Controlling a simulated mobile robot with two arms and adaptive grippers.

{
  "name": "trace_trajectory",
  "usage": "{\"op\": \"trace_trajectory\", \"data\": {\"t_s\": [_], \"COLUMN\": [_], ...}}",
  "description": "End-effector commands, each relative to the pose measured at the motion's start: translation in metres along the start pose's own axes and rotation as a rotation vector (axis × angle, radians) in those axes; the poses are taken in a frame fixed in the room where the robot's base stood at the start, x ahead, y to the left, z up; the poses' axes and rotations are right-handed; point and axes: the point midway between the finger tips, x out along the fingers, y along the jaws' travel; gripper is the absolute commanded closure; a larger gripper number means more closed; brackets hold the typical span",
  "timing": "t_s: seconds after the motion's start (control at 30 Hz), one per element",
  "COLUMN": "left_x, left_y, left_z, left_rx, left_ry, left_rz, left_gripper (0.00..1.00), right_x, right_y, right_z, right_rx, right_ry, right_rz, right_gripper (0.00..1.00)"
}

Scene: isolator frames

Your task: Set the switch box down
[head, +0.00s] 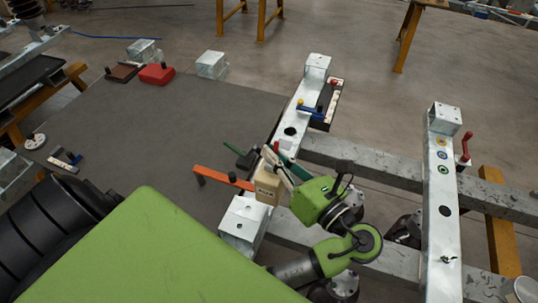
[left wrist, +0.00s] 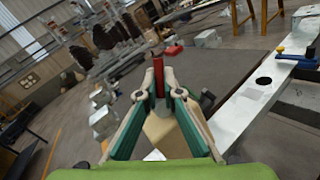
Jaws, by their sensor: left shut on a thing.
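The switch box (head: 267,188) is a beige block with dark marking on its face. In the left wrist view, the beige box (left wrist: 168,135) lies between and below the green-padded fingers, with a red part (left wrist: 158,76) at the tips. The box overlaps the near part of the white beam (head: 243,220); I cannot tell whether it touches it. My right gripper is out of view.
The beam carries a blue-handled switch (head: 314,110) at its far end. A second white beam (head: 441,195) with a red handle (head: 465,147) stands at right. A red block (head: 157,74) and a dark brown block (head: 122,72) lie at the far edge of the grey surface (head: 180,125), whose middle is clear.

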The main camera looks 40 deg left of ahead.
Motion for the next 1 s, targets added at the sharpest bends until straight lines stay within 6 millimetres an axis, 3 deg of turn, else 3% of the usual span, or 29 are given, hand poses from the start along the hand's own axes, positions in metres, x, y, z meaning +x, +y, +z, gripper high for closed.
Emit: {"op": "trace_trajectory", "data": {"t_s": [0.17, 0.57, 0.8, 1.0], "left_x": [0.007, 0.069, 0.096, 0.107], "left_y": [-0.006, -0.057, -0.090, -0.103], "left_z": [0.000, -0.013, -0.042, -0.054], "left_rx": [0.000, 0.001, 0.002, -0.001], "left_ry": [0.003, 0.001, 0.003, 0.005], "left_rz": [0.022, 0.021, 0.019, 0.018], "left_gripper": [1.00, 1.00, 1.00, 1.00], "right_x": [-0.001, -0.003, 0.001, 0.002], "right_y": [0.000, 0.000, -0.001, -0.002], "right_z": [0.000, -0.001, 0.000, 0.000], "right_rx": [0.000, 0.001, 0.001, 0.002], "right_ry": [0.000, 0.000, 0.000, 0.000], "right_rz": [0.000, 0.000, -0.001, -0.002], "right_gripper": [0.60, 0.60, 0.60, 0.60]}}
